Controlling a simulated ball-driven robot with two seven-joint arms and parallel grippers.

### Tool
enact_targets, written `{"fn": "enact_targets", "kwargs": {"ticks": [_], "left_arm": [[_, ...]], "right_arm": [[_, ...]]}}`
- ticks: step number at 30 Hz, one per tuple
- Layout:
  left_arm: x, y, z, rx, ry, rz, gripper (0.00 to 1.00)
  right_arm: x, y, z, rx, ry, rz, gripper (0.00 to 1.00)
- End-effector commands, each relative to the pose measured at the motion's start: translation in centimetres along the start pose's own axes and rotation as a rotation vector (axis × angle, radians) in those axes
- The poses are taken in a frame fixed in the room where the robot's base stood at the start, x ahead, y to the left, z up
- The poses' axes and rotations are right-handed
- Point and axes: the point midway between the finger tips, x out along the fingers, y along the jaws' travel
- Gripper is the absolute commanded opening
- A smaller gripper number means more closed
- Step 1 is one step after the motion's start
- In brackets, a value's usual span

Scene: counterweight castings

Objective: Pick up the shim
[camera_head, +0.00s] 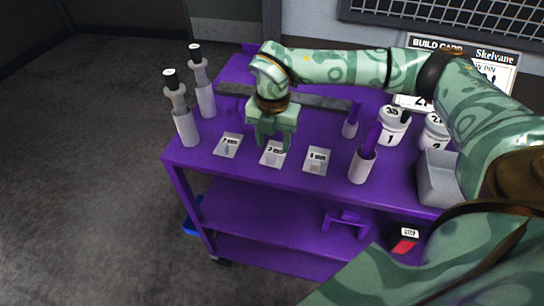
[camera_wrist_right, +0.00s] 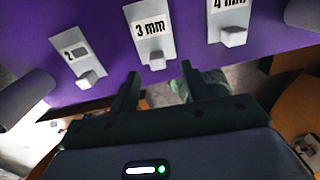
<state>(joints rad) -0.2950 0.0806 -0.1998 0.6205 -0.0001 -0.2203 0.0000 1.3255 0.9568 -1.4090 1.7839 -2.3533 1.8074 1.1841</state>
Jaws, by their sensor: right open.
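Three small grey shims sit on pale cards on the purple cart top. In the right wrist view the left shim (camera_wrist_right: 88,80) is on a card reading 2, partly covered, the middle shim (camera_wrist_right: 157,61) on the 3 mm card (camera_wrist_right: 149,30), and the right shim (camera_wrist_right: 233,37) on the 4 mm card. In the head view the middle card (camera_head: 272,154) lies just below my right gripper (camera_head: 273,145). The right gripper is open and empty, fingers pointing down. In its wrist view the fingertips (camera_wrist_right: 160,76) frame the area by the middle shim, apart from it. My left gripper is out of view.
Two grey posts with black tops (camera_head: 204,90) stand at the cart's left. A dark bar (camera_head: 320,100) lies behind the gripper. Purple-handled pieces (camera_head: 362,164), numbered white weights (camera_head: 391,127) and a grey bin (camera_head: 437,180) stand to the right. The front edge is close to the cards.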

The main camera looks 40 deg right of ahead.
Motion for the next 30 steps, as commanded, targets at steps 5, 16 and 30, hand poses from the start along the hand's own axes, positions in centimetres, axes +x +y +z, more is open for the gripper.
{"fn": "enact_targets", "kwargs": {"ticks": [5,16,30], "left_arm": [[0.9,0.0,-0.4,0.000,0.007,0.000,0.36],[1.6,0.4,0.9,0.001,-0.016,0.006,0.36],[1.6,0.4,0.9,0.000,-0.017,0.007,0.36]], "right_arm": [[2.2,0.3,0.3,0.001,0.002,-0.003,0.47],[5.1,0.5,0.5,0.000,0.001,0.000,0.47],[5.0,0.5,0.5,0.000,0.000,0.000,0.00]]}}
